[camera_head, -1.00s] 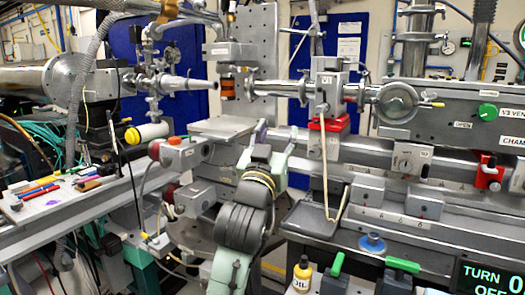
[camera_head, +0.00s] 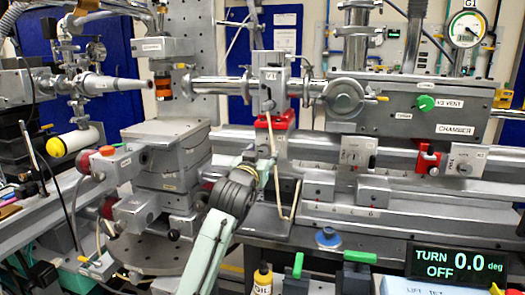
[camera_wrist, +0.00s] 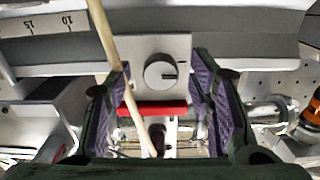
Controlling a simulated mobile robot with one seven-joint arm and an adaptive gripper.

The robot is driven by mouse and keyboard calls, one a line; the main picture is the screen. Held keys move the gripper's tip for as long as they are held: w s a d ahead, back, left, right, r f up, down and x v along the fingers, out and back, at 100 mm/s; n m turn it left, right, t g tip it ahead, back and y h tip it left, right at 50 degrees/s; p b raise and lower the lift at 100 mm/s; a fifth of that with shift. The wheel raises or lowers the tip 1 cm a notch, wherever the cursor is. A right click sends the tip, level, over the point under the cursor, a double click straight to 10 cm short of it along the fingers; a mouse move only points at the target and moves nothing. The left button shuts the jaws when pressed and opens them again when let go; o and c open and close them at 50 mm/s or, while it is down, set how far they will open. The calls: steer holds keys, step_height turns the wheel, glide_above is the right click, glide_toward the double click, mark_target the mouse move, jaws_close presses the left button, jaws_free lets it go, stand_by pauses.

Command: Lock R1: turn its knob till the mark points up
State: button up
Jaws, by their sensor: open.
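A round grey knob (camera_wrist: 160,72) on a light plate shows in the wrist view. In the head view my gripper (camera_head: 262,153) is below the red block under V1, and my arm hides the knob there.
A cream rod (camera_wrist: 120,70) passes close by the left finger in the wrist view; it hangs below V1 (camera_head: 268,80). Other knobbed plates (camera_head: 357,152) sit along the rail to the right. A display (camera_head: 458,264) reads TURN 0.0 deg, OFF.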

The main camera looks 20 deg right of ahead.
steer(key=shift+x, duration=0.8)
steer(key=shift+c, duration=0.4)
jaws_close()
